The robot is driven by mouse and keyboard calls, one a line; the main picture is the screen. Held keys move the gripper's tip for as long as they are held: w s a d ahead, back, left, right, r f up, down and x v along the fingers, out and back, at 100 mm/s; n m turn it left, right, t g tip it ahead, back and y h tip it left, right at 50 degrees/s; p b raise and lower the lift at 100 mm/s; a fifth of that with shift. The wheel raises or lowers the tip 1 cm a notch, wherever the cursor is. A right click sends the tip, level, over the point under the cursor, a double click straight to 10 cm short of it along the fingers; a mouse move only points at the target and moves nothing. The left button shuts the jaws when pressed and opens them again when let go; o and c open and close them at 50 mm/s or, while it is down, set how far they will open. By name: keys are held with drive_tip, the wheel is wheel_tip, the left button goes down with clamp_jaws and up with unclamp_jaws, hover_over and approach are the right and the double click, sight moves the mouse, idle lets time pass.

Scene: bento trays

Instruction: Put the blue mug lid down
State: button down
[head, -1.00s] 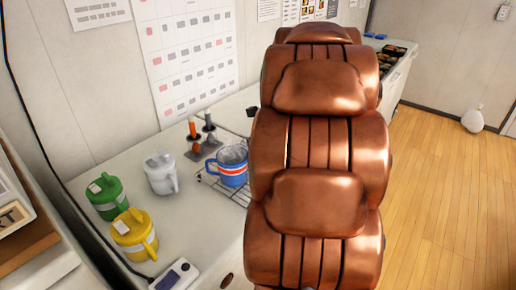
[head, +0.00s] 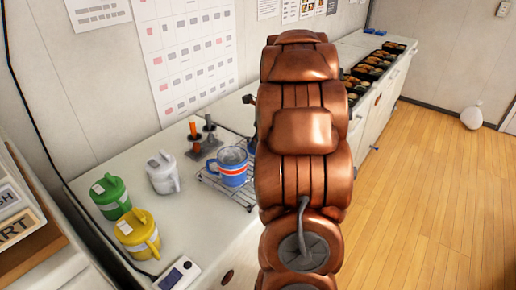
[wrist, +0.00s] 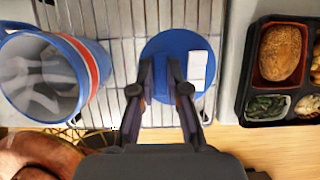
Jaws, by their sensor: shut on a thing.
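The blue mug lid (wrist: 178,52) is a round blue disc with a white label, seen from above in the wrist view. My gripper (wrist: 160,88) is shut on it, with its fingertips at the lid's middle. The lid is over the wire rack (wrist: 118,30); I cannot tell whether it touches the bars. The blue mug (wrist: 88,62) with a red and white band stands open to its left. In the head view the mug (head: 229,172) stands on the rack (head: 238,196), and my arm hides the gripper and most of the lid.
A bento tray (wrist: 248,100) with food is right of the rack. White (head: 163,180), green (head: 112,200) and yellow (head: 138,236) lidded mugs stand at the left of the counter. Orange and grey upright items (head: 195,137) are behind the blue mug. More bento trays (head: 372,66) line the far counter.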

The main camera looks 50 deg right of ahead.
drive_tip(key=shift+f+p, duration=0.4)
drive_tip(key=shift+f, duration=1.2)
drive_tip(key=shift+f, duration=0.15)
drive_tip(key=c, duration=1.2)
unclamp_jaws()
drive_tip(key=shift+o, duration=0.2)
